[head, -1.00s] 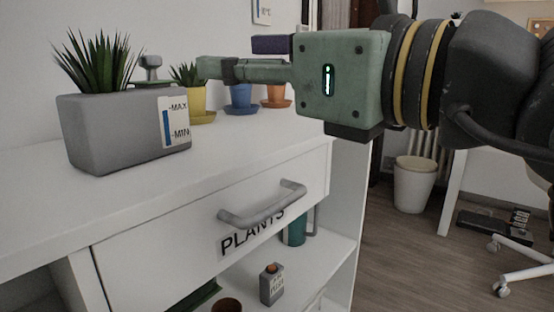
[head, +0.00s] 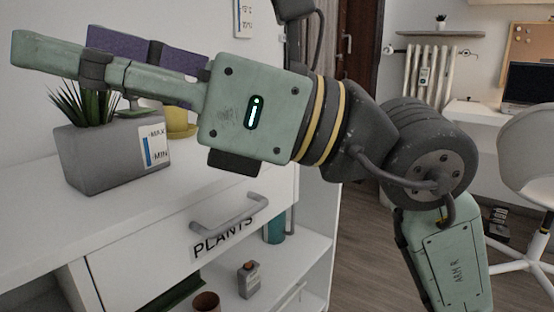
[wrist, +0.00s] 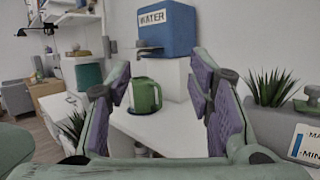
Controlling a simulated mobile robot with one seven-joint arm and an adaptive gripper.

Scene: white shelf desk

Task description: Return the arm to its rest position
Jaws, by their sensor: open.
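My gripper (head: 68,48) is raised over the white desk in the head view, its long green fingers with purple pads pointing left. It passes in front of the spiky plant (head: 68,103) in the grey planter (head: 100,160) and hides part of it. In the wrist view my gripper (wrist: 162,90) shows its fingers spread wide with nothing held between them. Beyond the fingers, a green jug (wrist: 145,95) stands on a white surface. My arm reaches in from the right in the head view, bent at the elbow.
The white desk (head: 40,225) has a drawer labelled PLANTS with a grey handle (head: 230,212). A yellow pot (head: 180,122) stands behind the gripper. A blue WATER tank (wrist: 170,30) stands behind the jug. A white chair (head: 528,155) is at the right.

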